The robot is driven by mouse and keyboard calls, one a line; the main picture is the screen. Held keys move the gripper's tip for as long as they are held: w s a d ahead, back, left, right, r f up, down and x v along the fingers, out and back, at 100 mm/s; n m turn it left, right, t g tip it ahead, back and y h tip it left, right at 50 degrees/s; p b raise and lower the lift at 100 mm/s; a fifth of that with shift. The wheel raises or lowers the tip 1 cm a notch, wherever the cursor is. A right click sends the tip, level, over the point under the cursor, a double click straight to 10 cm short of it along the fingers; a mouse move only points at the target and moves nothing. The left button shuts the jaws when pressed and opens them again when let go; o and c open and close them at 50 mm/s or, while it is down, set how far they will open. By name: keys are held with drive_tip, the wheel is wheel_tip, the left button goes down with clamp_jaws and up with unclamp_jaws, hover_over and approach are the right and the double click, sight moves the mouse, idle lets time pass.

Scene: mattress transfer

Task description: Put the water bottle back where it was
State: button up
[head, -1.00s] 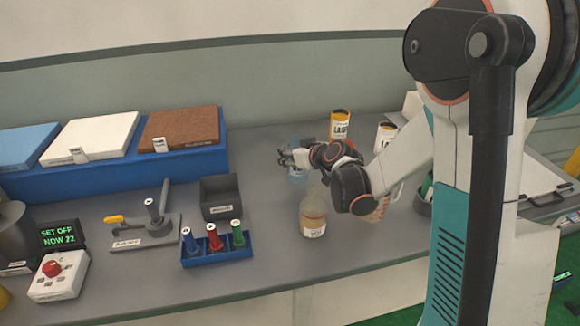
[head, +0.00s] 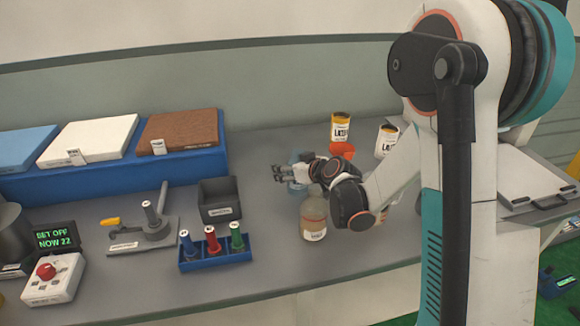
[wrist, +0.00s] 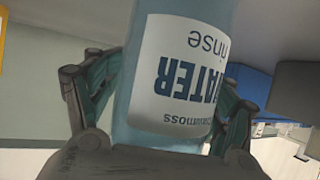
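The water bottle, pale blue with a white label, fills the middle of the wrist view (wrist: 180,75), its lettering upside down there. My gripper (head: 281,173) has a finger on each side of it, close against its sides, and appears shut on it. In the head view the bottle (head: 297,189) is partly hidden behind my gripper, with a little blue above and below the fingers. It looks upright, at or just above the grey counter; I cannot tell whether its base touches.
An amber-tinted bottle (head: 313,218) stands close in front of my gripper. A red funnel-like object (head: 343,150) and two labelled cans (head: 340,127) (head: 386,141) stand behind. A dark open box (head: 218,212) and a blue rack (head: 216,260) with coloured tubes are to the left.

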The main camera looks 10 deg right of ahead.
drive_tip(key=shift+r, duration=0.1)
drive_tip(key=shift+s+r, duration=0.15)
drive_tip(key=p+v, duration=0.4)
drive_tip(key=v, duration=0.7)
drive_tip(key=shift+s, duration=0.3)
drive_tip(key=shift+r, duration=0.2)
